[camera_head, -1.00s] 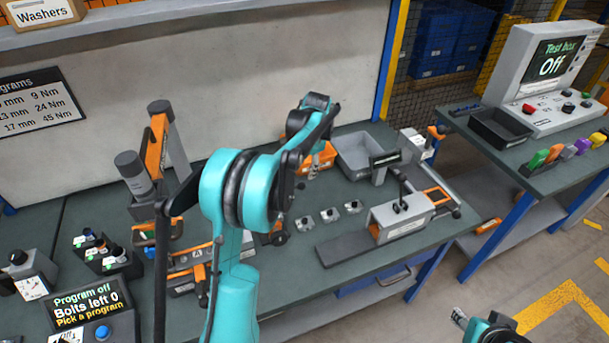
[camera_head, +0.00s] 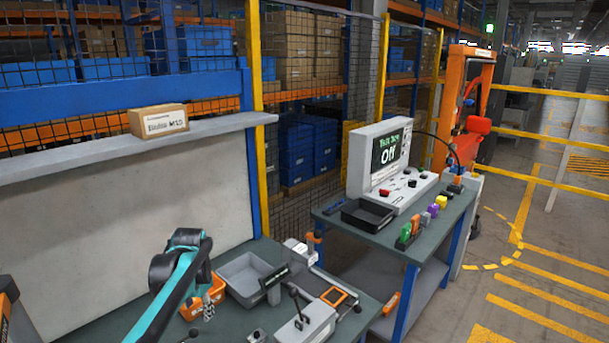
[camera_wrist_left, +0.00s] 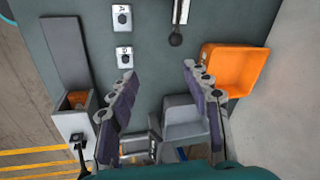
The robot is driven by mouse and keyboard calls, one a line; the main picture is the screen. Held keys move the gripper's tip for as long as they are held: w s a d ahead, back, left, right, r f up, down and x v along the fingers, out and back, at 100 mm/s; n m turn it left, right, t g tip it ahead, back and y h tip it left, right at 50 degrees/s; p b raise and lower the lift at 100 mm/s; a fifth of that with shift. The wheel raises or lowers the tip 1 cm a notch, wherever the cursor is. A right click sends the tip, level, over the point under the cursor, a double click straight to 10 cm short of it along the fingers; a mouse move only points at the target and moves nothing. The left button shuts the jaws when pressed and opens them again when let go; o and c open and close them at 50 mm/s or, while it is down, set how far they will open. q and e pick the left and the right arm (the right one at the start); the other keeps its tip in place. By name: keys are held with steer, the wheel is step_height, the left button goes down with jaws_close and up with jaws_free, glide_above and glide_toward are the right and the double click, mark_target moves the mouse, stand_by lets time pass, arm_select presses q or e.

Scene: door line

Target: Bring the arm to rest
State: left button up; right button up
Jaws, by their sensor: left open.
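My left arm (camera_head: 172,296) reaches in from the bottom left of the head view, teal with dark joints. Its gripper (camera_head: 207,309) points down over the bench beside the orange bin (camera_head: 216,288) and is small there. In the left wrist view, the two jaws of the left gripper (camera_wrist_left: 160,74) are spread apart with nothing between them. The bench top lies beneath them, with the orange bin (camera_wrist_left: 236,70) to the right and the grey tray (camera_wrist_left: 184,130) behind the jaws. My right gripper is out of view.
The grey tray (camera_head: 244,282) and a clamp fixture (camera_head: 306,326) stand on the bench near the arm. In the wrist view, small square plates (camera_wrist_left: 124,57) lie near the left jaw.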

arm_select(q)
steer(key=s+d+r+n+t, duration=0.1)
steer(key=s+d+r, duration=0.1)
steer(key=s+d, duration=0.3)
steer(key=s+d+r+n+t, duration=0.1)
steer(key=s+d+r, duration=0.15)
steer(key=s, duration=0.45)
steer(key=s+d+f+n+t+h, duration=0.1)
steer(key=s+d+f, duration=0.1)
steer(key=s, duration=0.5)
steer(key=s+d+f+n+t, duration=0.2)
steer(key=s+d+f, duration=0.1)
steer(key=s, duration=0.3)
steer(key=shift+s+d+f+h, duration=0.3)
steer(key=shift+s+d+h, duration=0.1)
